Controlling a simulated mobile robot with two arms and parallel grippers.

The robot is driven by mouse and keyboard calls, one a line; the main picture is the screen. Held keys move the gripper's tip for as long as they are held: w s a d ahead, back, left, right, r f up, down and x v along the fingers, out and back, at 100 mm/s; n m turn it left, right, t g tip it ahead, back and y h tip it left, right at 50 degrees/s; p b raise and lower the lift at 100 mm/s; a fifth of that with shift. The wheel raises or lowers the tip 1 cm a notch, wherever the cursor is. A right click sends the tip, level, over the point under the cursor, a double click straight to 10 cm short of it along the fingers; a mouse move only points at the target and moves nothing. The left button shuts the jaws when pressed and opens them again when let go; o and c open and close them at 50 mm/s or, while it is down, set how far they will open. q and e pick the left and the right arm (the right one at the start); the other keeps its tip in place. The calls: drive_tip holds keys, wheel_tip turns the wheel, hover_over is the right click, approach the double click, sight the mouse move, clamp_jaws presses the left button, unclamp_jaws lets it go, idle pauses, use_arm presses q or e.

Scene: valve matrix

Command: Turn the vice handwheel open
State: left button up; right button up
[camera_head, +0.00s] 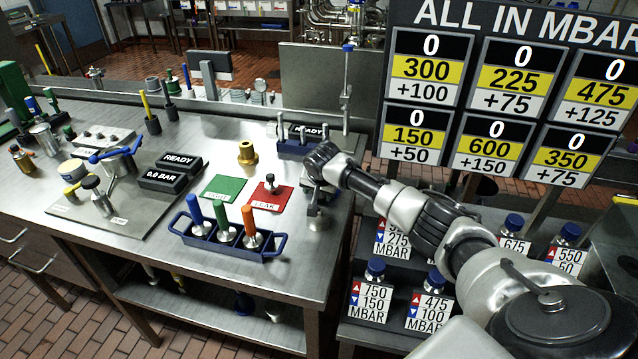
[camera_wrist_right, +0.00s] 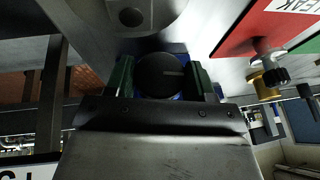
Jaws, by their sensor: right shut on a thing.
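In the right wrist view, my right gripper (camera_wrist_right: 161,92) has its two green-padded fingers on either side of a dark round knob (camera_wrist_right: 160,72), which looks like the vice handwheel, and is shut on it. A grey metal block with a round hole (camera_wrist_right: 132,16), perhaps part of the vice, is just beyond it. In the head view, my right arm reaches in from the right to the bench's right edge. The vice (camera_head: 318,222) there is mostly hidden by my wrist, and the handwheel cannot be made out. My left gripper is not in view.
A red LEAK mat (camera_head: 262,203) and a green mat (camera_head: 224,187) lie left of the vice. A blue rack (camera_head: 225,243) with several coloured-handled tools stands in front. A pressure board (camera_head: 480,95) stands behind my right arm. Labelled bottles stand on a lower shelf (camera_head: 385,338).

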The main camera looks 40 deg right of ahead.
drive_tip(key=shift+w+a+g+h+p, duration=0.1)
drive_tip(key=shift+a+g+h+p, duration=0.05)
drive_tip(key=shift+g+h+p, duration=0.55)
drive_tip(key=shift+n+g+h+b, duration=0.4)
drive_tip(key=shift+g+h, duration=0.2)
drive_tip(key=shift+g, duration=0.3)
drive_tip(key=o, duration=0.9)
drive_tip(key=shift+o, duration=0.2)
drive_tip(key=shift+r, duration=0.1)
drive_tip(key=v, duration=1)
drive_tip(key=shift+a+r+b, duration=0.2)
drive_tip(key=shift+b, duration=0.2)
